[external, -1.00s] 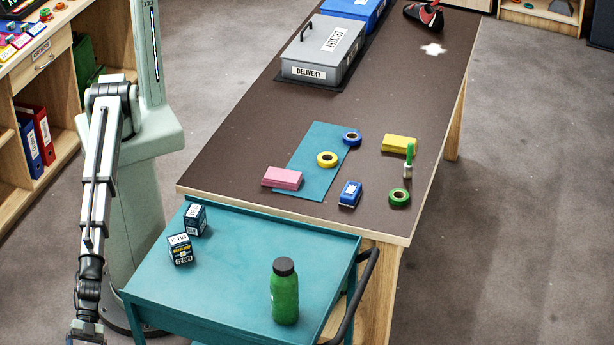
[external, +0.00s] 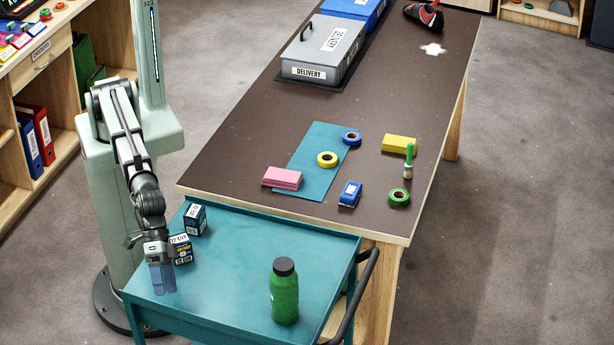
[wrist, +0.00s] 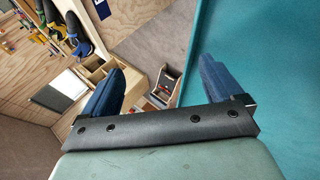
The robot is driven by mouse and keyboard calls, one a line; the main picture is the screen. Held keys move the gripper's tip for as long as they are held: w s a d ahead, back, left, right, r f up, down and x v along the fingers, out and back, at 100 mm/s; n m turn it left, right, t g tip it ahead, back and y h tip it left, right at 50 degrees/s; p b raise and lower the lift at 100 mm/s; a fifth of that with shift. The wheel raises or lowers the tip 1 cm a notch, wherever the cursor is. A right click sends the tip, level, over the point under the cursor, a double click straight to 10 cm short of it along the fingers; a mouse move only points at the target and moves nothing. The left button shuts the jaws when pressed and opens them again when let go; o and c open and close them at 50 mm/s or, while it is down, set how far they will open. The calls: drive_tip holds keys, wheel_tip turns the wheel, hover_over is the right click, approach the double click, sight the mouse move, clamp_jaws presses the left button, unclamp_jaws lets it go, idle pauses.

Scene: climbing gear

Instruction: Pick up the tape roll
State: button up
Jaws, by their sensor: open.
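Three tape rolls lie on the brown table: a yellow roll (external: 327,159) and a blue roll (external: 352,138) on a teal mat (external: 318,188), and a green roll (external: 399,197) near the table's right front corner. My gripper (external: 163,280) is over the left part of the teal cart, well away from the rolls. In the wrist view my gripper (wrist: 160,85) has its two blue fingers wide apart with nothing between them. No tape roll shows in the wrist view.
On the teal cart (external: 220,290) stand small dark boxes (external: 195,220) beside my gripper and a green bottle (external: 285,292). A grey delivery box (external: 322,50) stands farther back.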

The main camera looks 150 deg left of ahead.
drive_tip(key=s+a+n, duration=0.1)
drive_tip(key=a, duration=0.6)
drive_tip(key=s+a+n+g+y, duration=0.1)
drive_tip(key=a, duration=0.6)
drive_tip(key=s+a+n+g+y, duration=0.1)
drive_tip(key=a, duration=0.6)
drive_tip(key=shift+a, duration=0.25)
drive_tip(key=s+a+n+g, duration=0.1)
drive_tip(key=s+a, duration=0.2)
drive_tip(key=a, duration=0.3)
drive_tip(key=s+a+n+g+y, duration=0.1)
drive_tip(key=s+a+n, duration=0.15)
drive_tip(key=a, duration=0.35)
drive_tip(key=s+a, duration=0.3)
drive_tip(key=a, duration=0.4)
wheel_tip(320, 180, up, 4)
drive_tip(key=n+g+h, duration=0.1)
drive_tip(key=n+g, duration=0.4)
drive_tip(key=n, duration=0.2)
hover_over(327, 154)
drive_tip(key=w+d, duration=0.2)
drive_tip(key=f, duration=0.8)
drive_tip(key=shift+s+a+f, duration=0.1)
drive_tip(key=shift+a, duration=0.1)
drive_tip(key=shift+a+f, duration=0.25)
drive_tip(key=shift+f, duration=1.1)
drive_tip(key=shift+a+f, duration=0.2)
drive_tip(key=shift+f, duration=1.15)
drive_tip(key=c, duration=1.1)
